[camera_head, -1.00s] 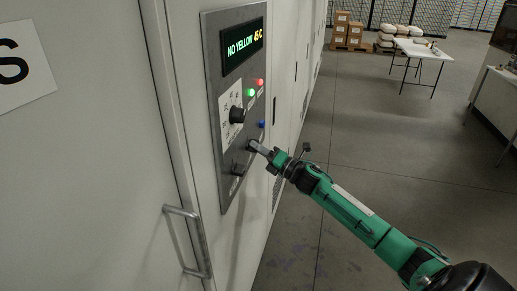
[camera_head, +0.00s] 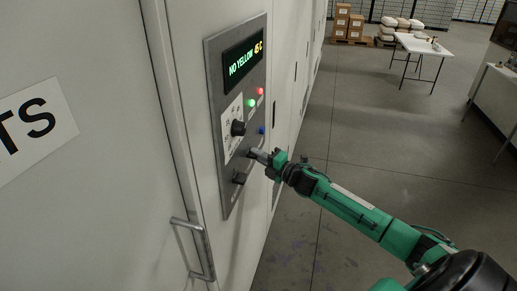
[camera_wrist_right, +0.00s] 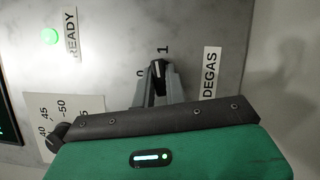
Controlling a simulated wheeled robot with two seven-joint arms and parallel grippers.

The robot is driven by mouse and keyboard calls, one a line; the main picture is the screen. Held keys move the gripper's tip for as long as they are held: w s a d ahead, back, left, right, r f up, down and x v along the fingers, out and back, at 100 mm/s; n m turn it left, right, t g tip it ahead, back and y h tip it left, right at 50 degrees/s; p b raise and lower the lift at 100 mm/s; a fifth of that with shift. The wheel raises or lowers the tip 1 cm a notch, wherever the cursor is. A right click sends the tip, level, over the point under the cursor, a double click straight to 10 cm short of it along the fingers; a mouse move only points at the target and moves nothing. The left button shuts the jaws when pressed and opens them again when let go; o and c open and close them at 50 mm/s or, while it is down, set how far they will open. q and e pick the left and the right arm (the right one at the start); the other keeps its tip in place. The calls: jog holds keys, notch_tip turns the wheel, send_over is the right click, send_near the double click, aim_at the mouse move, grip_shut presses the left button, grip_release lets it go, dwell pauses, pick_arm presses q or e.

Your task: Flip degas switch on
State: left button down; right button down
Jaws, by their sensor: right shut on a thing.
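The degas switch (camera_wrist_right: 157,72) is a small dark knob with a light line, beside the DEGAS label (camera_wrist_right: 209,72) in the right wrist view. The line points up toward the "1" mark; the "0" mark is to the left. My right gripper (camera_wrist_right: 160,85) is shut on the switch, with a grey finger on each side. In the head view, my right gripper (camera_head: 255,154) reaches the grey control panel (camera_head: 232,195) from the right and hides the switch. My left gripper is not in view.
The panel has a display (camera_head: 243,60), a larger black dial (camera_head: 238,128), indicator lights and a lower black knob (camera_head: 239,178). A metal door handle (camera_head: 198,250) sticks out below left. The floor (camera_head: 390,145) to the right is open, with a white table (camera_head: 425,45) farther back.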

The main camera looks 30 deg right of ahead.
jog(key=shift+r+m+g+p, duration=0.1)
jog(key=shift+m+g+p, duration=0.2)
jog(key=shift+m+p, duration=0.8)
jog(key=c, duration=1.4)
grip_release()
jog(key=shift+c, duration=0.2)
jog(key=b+v, duration=0.5)
jog(key=v, duration=0.8)
jog(key=shift+s, duration=0.4)
